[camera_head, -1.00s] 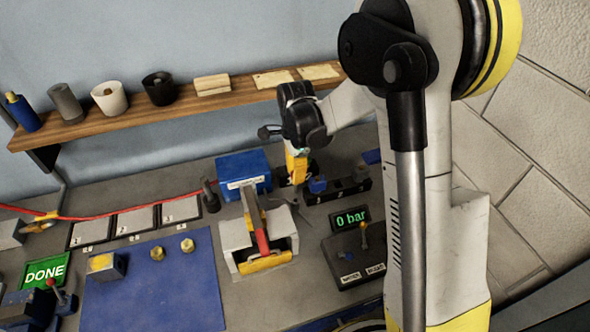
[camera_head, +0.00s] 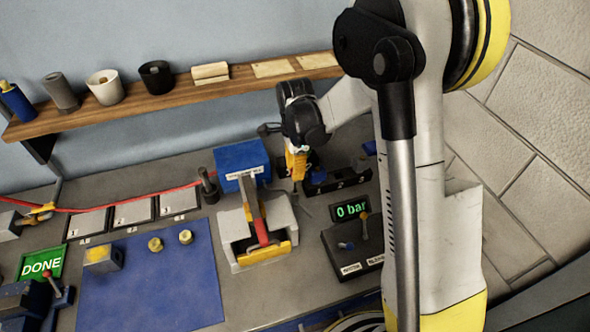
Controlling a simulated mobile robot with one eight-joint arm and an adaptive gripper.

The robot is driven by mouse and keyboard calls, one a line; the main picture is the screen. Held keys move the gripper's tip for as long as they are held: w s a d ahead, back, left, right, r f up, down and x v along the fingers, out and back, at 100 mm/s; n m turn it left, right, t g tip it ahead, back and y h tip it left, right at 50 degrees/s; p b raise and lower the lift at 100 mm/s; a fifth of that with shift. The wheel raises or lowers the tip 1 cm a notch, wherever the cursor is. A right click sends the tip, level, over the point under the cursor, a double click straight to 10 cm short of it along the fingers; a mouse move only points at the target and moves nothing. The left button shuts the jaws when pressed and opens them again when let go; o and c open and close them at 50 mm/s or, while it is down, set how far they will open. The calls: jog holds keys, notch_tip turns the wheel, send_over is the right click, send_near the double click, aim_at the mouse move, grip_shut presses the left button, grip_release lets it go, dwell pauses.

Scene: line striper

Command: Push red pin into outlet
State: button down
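My gripper (camera_head: 297,168) points down over the back of the bench, right of the blue block and at the left end of a low black holder (camera_head: 340,182). Its yellow fingers are small and partly merged in view, so I cannot tell whether they are open or hold anything. No red pin can be made out for certain. A red handle (camera_head: 261,232) lies in a pale clamp fixture (camera_head: 236,226), in front of the blue block (camera_head: 241,160). No outlet can be clearly identified; the area under the fingers is partly hidden.
A control box (camera_head: 352,262) with levers and a "0 bar" display (camera_head: 350,210) stands right of the fixture. A blue mat (camera_head: 150,290) holds brass nuts. A wooden shelf (camera_head: 130,117) with cups runs along the wall. A red hose (camera_head: 110,208) crosses the left.

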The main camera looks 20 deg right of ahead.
aim_at(295, 188)
jog(key=shift+f+b, duration=2.4)
jog(key=shift+f, duration=0.15)
dwell(1.4)
jog(key=shift+f+b, duration=0.3)
jog(key=shift+b, duration=0.05)
jog(key=shift+f, duration=0.25)
jog(key=c, duration=0.9)
grip_release()
jog(key=shift+r, duration=0.1)
jog(key=shift+o, duration=0.2)
jog(key=shift+r, duration=0.15)
jog(key=shift+r+p, duration=2)
jog(key=shift+r, duration=1.35)
